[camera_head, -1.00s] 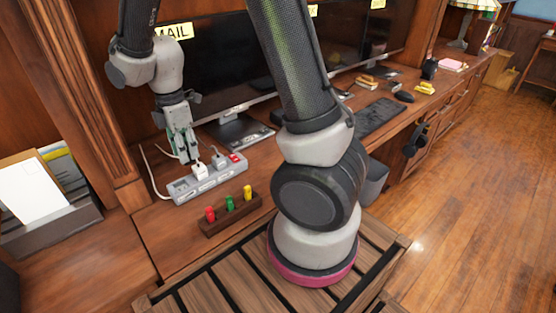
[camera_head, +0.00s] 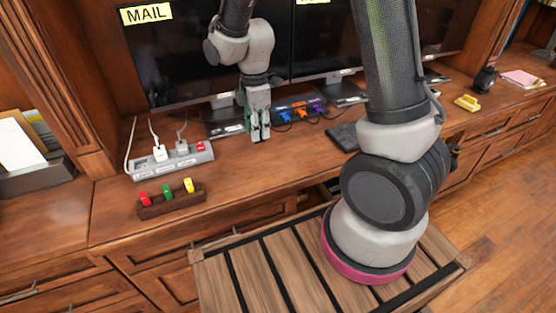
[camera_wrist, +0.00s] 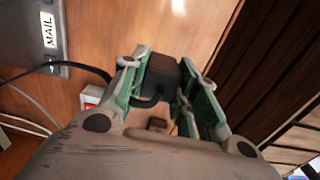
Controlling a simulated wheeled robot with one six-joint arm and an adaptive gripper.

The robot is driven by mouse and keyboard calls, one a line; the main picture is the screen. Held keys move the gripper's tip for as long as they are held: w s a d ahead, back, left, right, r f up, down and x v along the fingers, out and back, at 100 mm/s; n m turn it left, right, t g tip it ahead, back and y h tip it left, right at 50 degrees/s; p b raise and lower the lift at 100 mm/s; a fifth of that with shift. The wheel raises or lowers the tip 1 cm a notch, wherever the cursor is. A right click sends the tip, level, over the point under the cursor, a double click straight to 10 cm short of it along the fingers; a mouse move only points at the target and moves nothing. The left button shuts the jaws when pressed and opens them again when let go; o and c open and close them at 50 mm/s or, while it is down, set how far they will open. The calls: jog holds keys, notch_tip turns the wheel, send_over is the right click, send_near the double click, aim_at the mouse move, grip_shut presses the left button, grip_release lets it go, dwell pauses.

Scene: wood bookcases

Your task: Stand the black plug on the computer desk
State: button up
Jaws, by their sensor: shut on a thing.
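My gripper (camera_head: 259,130) hangs fingers-down over the computer desk (camera_head: 262,172), to the right of the power strip, in the head view. In the wrist view its green-padded fingers (camera_wrist: 172,88) are closed on the black plug (camera_wrist: 163,72), a dark block with a black cord curving off to the left. In the head view the fingers hide the plug, and I cannot tell whether it touches the desk. In the wrist view bare desk surface (camera_wrist: 150,25) shows beyond the plug.
The power strip (camera_head: 146,174) holds white and grey plugs. A rack (camera_head: 172,205) with red, green and yellow pegs stands before it. Behind my gripper are monitors (camera_head: 205,50) and a box with blue, orange and purple plugs (camera_head: 300,109). A keyboard (camera_head: 345,137) lies right.

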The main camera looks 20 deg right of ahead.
notch_tip(320, 180, down, 10)
jog(key=shift+r, duration=0.25)
jog(key=shift+f, duration=0.15)
jog(key=o, duration=1)
